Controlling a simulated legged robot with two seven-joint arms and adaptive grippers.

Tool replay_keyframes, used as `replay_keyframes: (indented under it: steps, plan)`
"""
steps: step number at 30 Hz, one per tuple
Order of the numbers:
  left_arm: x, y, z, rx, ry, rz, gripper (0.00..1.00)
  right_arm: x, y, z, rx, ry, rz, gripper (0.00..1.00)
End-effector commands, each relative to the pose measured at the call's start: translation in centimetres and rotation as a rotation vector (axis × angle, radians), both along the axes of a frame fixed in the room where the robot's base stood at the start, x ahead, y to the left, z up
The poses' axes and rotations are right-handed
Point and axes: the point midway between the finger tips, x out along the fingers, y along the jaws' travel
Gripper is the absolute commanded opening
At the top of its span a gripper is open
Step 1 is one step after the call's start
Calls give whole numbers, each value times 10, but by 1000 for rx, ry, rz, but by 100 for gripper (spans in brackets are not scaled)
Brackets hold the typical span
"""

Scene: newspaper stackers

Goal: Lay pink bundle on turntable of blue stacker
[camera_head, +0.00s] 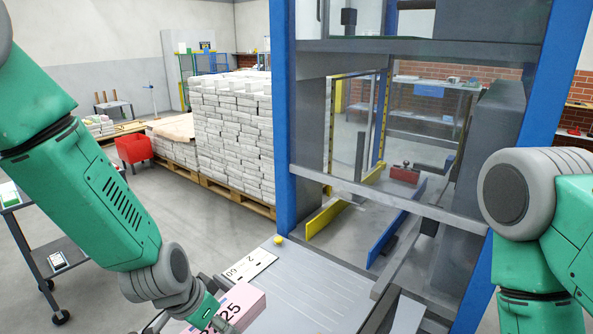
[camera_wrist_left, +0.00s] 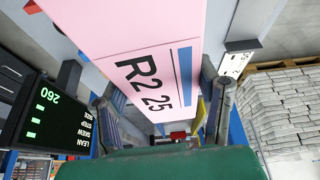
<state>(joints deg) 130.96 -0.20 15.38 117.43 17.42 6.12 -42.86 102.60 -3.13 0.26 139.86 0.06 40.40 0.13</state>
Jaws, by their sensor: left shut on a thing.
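The pink bundle (camera_head: 243,303) is at the bottom of the head view, over or at the near edge of a grey infeed plate (camera_head: 310,295); I cannot tell if it touches. My left gripper (camera_head: 222,312) is shut on it. In the left wrist view the pink bundle (camera_wrist_left: 150,35) fills the middle between both fingers, its label reading "R2 25". The blue stacker (camera_head: 285,120) stands ahead, a tall open frame with blue posts. Inside, a yellow guide (camera_head: 340,203) and a blue guide (camera_head: 395,225) flank its grey floor; the turntable is not clearly distinguishable. My right gripper is out of view.
A grey crossbar (camera_head: 390,195) spans the stacker's opening. A yellow knob (camera_head: 279,240) and a numbered white plate (camera_head: 250,266) sit by the infeed plate. Stacked newspapers (camera_head: 235,135) stand on pallets at left. A display (camera_wrist_left: 45,115) shows in the wrist view.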

Motion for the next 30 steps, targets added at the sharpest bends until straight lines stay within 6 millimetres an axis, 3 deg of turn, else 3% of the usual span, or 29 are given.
replay_keyframes:
  steps: [1,15,21,30]
  plan:
    - [-5,5,-10,-1,2,34,5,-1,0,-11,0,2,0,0]
    - [-76,65,-56,2,0,487,5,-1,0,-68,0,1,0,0]
    - [-91,78,-59,4,-8,579,5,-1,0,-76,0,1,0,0]
    - [-92,79,-58,9,-11,586,5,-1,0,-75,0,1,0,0]
